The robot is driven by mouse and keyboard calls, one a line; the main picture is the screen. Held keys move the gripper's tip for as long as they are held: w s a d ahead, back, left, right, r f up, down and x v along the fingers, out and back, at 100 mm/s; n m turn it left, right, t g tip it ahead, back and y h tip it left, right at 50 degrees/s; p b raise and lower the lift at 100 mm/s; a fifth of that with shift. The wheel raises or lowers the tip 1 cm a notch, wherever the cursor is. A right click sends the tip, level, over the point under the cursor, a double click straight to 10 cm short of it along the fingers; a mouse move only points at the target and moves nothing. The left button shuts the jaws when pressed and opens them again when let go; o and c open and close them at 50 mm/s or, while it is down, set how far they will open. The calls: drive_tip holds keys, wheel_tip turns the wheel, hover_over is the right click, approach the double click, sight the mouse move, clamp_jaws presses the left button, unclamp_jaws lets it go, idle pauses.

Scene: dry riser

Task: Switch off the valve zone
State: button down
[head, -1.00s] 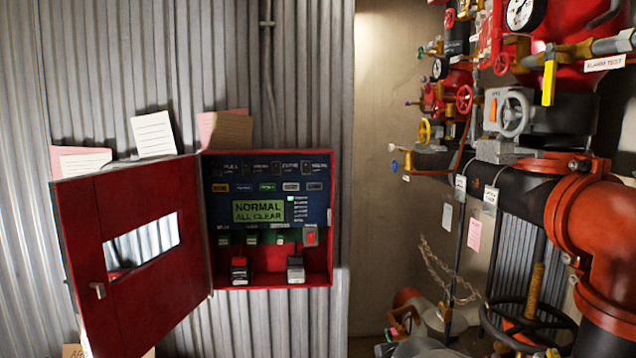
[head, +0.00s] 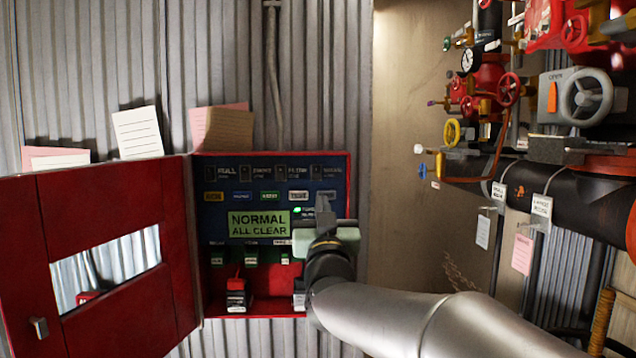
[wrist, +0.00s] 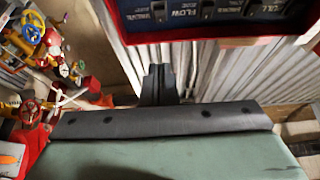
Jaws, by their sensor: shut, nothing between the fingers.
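The red alarm box (head: 198,305) stands open on the corrugated wall in the head view. Its blue panel has a top row of dark zone switches with white labels; the rightmost switch (head: 313,171) seems to be the valve one, though its label is blurred. The green display (head: 258,224) reads NORMAL ALL CLEAR. My gripper (head: 323,203) is shut and empty in front of the panel's right side, below that switch in the picture. In the wrist view, my gripper's shut fingers (wrist: 158,75) are seen against the wall, apart from the panel edge with its VALVE label (wrist: 160,13).
The red door (head: 100,255) hangs open to the left. Paper notes (head: 137,132) stick up above the box. Red valves, gauges and a black pipe (head: 460,166) crowd the right. Bare beige wall (head: 405,130) lies between box and pipework.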

drive_tip(key=p, duration=0.4)
approach(318, 170)
wheel_tip(318, 170, up, 4)
drive_tip(key=w, duration=0.3)
drive_tip(key=w+f, duration=0.1)
drive_tip(key=shift+w+a+p, duration=0.25)
drive_tip(key=shift+a+p, duration=0.05)
drive_tip(key=shift+a, duration=0.1)
drive_tip(key=shift+w+f, duration=0.1)
drive_tip(key=shift+w, duration=0.3)
